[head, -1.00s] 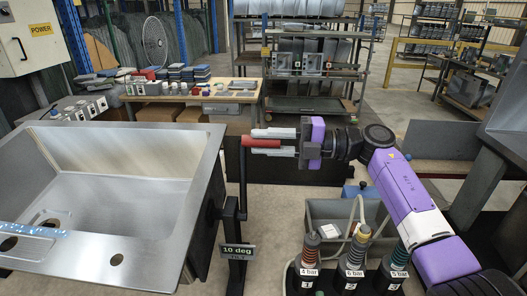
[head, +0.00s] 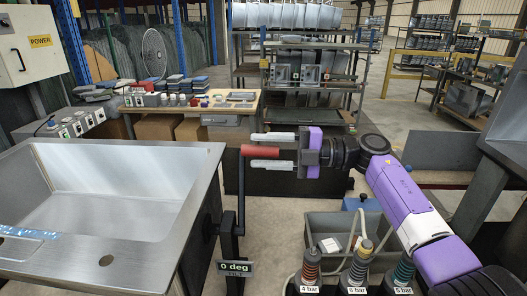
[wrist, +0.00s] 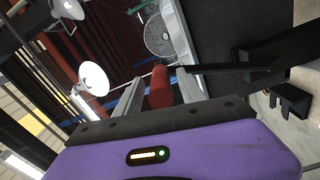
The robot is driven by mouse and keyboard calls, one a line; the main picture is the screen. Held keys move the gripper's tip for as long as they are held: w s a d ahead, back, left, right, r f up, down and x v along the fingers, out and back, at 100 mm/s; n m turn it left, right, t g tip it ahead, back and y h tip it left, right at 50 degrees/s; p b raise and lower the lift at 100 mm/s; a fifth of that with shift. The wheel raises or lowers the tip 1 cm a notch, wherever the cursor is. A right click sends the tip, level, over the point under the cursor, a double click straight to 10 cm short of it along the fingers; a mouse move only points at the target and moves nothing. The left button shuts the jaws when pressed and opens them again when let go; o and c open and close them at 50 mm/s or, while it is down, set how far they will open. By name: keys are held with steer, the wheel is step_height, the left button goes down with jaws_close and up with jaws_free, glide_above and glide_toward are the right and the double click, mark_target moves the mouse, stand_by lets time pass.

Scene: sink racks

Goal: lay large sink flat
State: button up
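The large steel sink (head: 95,256) lies at the left of the head view, its top looking level. The tilt sign (head: 236,268) beside it reads 0 deg. A crank with a red handle (head: 259,151) stands at the sink's right side, the handle pointing right. My gripper (head: 253,149) is open, with one finger above and one below the red handle. In the wrist view the red handle (wrist: 160,88) lies between the spread fingers, with a gap visible on the left and a narrower one on the right.
A workbench (head: 247,101) with small parts stands behind the sink. A grey bin (head: 325,222) and several bar-labelled tools (head: 357,268) stand below my arm. A power box (head: 25,40) hangs at the upper left.

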steer(key=d+b, duration=0.2)
steer(key=d, duration=0.5)
steer(key=shift+s+d, duration=0.15)
steer(key=shift+d, duration=0.2)
steer(key=shift+d, duration=0.1)
